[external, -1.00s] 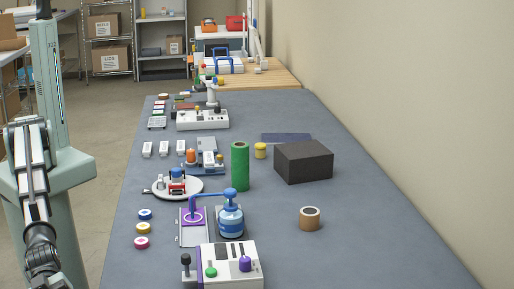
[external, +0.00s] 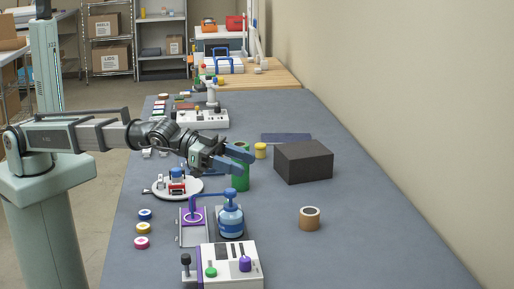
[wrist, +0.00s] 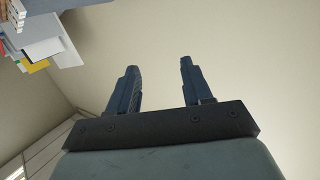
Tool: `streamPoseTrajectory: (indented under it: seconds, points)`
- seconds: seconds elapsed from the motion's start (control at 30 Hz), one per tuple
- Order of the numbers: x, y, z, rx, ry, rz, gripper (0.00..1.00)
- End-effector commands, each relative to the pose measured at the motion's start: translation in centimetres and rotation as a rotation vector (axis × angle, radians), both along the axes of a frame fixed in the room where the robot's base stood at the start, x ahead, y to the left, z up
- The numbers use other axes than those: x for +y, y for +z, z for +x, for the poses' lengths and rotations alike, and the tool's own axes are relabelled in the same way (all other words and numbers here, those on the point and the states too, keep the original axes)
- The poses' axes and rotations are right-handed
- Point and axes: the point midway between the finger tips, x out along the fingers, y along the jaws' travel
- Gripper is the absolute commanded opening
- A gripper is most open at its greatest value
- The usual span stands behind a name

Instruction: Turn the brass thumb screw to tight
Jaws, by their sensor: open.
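I cannot make out a brass thumb screw in either current view; it may be too small or hidden. My gripper (external: 247,160) is open and empty, held above the bench in front of the green cylinder (external: 240,182), covering its upper part. A round white plate with a small red and white device (external: 177,185) sits below my forearm. My arm hides part of the devices behind it.
A blue pump bottle (external: 230,218) and a white control box (external: 231,266) stand at the near side. A black block (external: 303,161) and a brown roll (external: 309,218) are at the right. The grey bench (external: 350,240) is clear at the near right.

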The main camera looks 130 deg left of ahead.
Motion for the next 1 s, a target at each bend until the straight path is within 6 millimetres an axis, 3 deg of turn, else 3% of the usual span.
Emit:
streamPoseTrajectory:
  seconds: [0.03, 0.2, 0.5, 0.77, 1.0]
  points:
    - [3.0, 0.9, -1.2, 0.001, 0.047, -0.011, 0.5]
    - [10.6, 2.8, -4.4, 0.009, 0.178, -0.053, 0.5]
    - [20.7, 3.9, -10.5, 0.054, 0.41, -0.189, 0.5]
    - [25.4, 0.2, -15.7, 0.196, 0.696, -0.478, 0.5]
    - [28.0, -3.0, -22.9, 0.318, 1.077, -0.777, 0.5]
